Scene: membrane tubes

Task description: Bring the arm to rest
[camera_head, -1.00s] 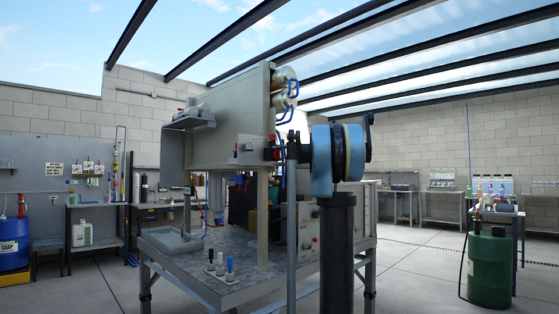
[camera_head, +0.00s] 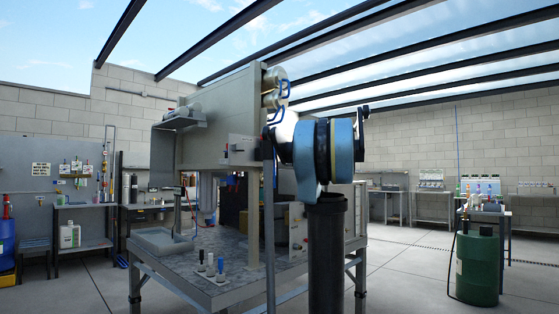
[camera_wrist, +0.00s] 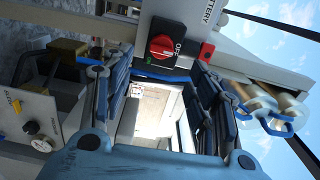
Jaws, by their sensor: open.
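My gripper (camera_wrist: 160,75) shows in the wrist view with its two dark blue-grey fingers apart and nothing between them. Beyond the fingers is a grey panel with a red rotary switch (camera_wrist: 162,47) marked OFF. In the head view, my arm's blue and black joint stands on a dark column, right of centre. The gripper cannot be made out in the head view. The large grey machine (camera_head: 218,112) stands on a workbench (camera_head: 185,275) just left of my arm. I cannot tell from these views whether the gripper touches anything.
A green barrel (camera_head: 477,265) stands at the right. A blue drum (camera_head: 6,245) is at the far left. Open floor (camera_head: 405,275) lies between the bench and the barrel.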

